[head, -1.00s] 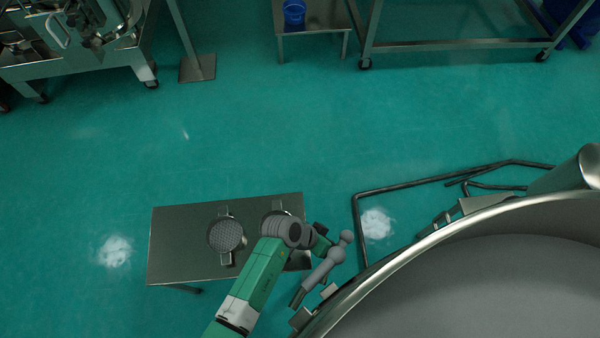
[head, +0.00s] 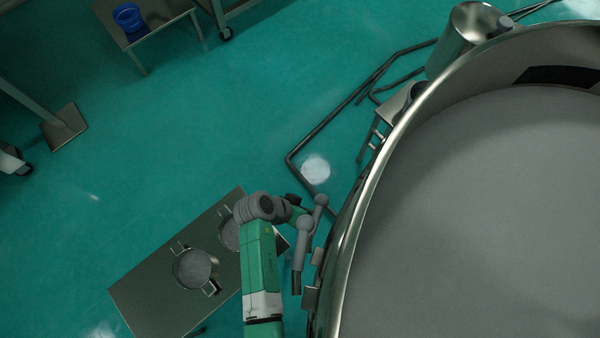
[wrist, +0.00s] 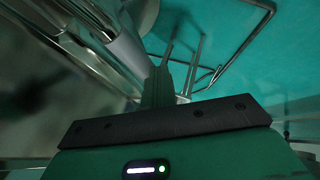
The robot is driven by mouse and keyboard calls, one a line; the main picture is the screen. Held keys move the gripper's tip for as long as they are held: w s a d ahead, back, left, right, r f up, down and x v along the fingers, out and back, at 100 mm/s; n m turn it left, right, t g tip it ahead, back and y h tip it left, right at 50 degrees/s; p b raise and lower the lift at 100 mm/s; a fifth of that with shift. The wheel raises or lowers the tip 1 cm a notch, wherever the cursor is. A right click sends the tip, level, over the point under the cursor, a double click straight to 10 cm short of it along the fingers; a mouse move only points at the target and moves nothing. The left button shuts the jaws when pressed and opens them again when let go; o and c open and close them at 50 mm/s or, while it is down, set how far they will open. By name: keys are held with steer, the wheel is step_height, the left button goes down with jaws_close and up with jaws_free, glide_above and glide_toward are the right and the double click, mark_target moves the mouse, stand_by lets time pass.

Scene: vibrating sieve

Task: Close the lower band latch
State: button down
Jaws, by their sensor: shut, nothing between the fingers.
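The sieve's large round steel drum (head: 352,215) fills the right of the head view. I cannot tell for sure which belongs to the lower band latch. My gripper is at the arm's end beside these levers, largely hidden there. In the wrist view, my gripper's fingers (wrist: 158,85) are together and empty, close to the shiny drum wall (wrist: 100,45). Whether they touch the latch is unclear.
A low steel table (head: 150,290) with round sieve fittings (head: 192,268) stands left of my arm. A bent pipe frame (head: 335,110) lies on the floor beside the drum. A blue bucket (head: 127,17) sits on a table at the back.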

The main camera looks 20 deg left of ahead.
steer(key=shift+d, duration=0.1)
steer(key=s+a+r+p, duration=0.2)
steer(key=s+a+r, duration=0.1)
steer(key=a+r, duration=0.5)
steer(key=shift+a+r+p, duration=0.2)
steer(key=shift+a+p, duration=0.1)
steer(key=shift+a, duration=0.15)
steer(key=shift+s, duration=0.1)
